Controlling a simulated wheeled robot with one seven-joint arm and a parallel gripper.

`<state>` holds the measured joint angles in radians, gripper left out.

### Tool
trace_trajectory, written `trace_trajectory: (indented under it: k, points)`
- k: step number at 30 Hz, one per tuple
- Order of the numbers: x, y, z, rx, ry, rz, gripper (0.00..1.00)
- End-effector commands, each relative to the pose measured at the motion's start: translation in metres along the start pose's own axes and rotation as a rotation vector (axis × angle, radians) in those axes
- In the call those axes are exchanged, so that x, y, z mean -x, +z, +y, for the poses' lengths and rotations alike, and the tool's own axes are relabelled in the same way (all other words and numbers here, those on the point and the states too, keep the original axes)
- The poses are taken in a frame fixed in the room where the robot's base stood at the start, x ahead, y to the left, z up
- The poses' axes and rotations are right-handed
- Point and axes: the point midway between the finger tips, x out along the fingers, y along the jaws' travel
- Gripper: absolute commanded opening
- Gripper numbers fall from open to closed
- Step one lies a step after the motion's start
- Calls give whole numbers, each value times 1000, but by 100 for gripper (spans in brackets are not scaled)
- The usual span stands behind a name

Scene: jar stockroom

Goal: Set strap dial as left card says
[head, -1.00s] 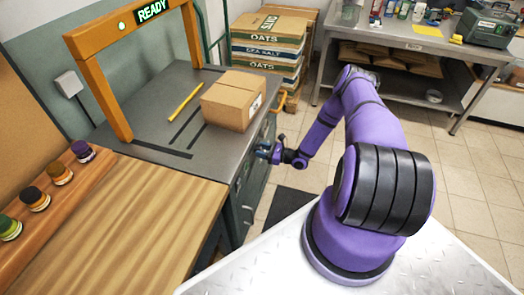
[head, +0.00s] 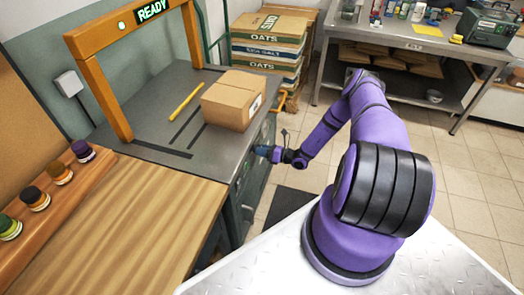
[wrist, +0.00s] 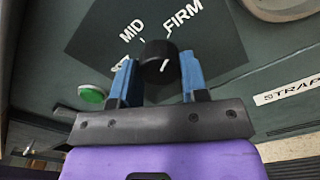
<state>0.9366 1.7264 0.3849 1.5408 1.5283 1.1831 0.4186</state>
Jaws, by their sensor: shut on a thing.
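The strap dial (wrist: 158,62) is a black round knob on a dark panel in the wrist view. Its white pointer line slants up and to the right, toward the word FIRM. MID is printed to the left of FIRM; a third label further left is mostly hidden by a finger. My gripper (wrist: 159,80) has its blue fingers on either side of the knob, shut on it. In the head view my gripper (head: 264,151) is at the front face of the grey machine (head: 150,125). The dial is hidden there. I cannot make out a left card in either view.
A green button (wrist: 91,94) and a STRAP label (wrist: 287,90) flank the dial. Several jars stand on a wooden rack at left.

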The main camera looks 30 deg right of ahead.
Motion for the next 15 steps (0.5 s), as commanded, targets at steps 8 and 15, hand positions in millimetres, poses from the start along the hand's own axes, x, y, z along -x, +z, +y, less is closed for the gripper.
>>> trace_trajectory:
  k: [8, 15]
  points:
    - [2, -1, -1, -10, -3, 2, 17]
    - [2, -1, -1, -9, -2, 2, 57]
